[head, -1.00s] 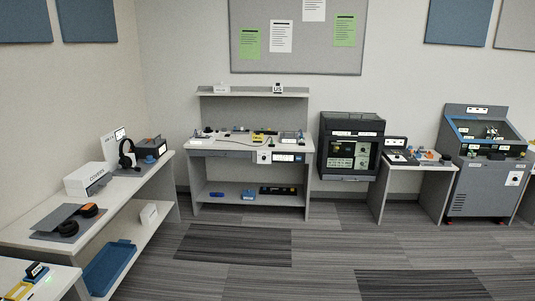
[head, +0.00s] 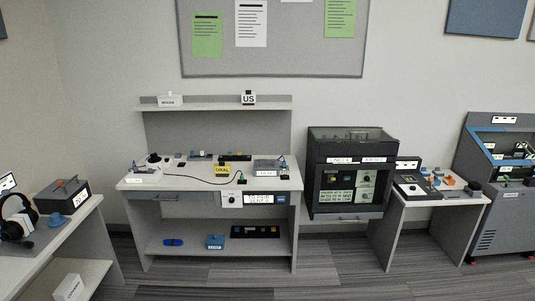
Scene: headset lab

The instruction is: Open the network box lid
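Neither of my grippers is in view. No label that I can read says network box, so I cannot tell which thing it is. Candidates with a box shape are the black cabinet (head: 347,150) with a dark front window on the right, the small box with a white label (head: 270,170) at the bench's right end, and the dark box (head: 62,194) on the left desk. The black cabinet's front looks shut. The lids of the smaller boxes are too small to make out.
The grey workbench (head: 160,184) stands ahead with a cable, a yellow sign (head: 223,170) and small devices on top. Its lower shelf (head: 188,252) holds a few items. Headphones (head: 16,215) stand on the left desk. A side table (head: 455,197) is at right. Carpet (head: 220,276) in front is clear.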

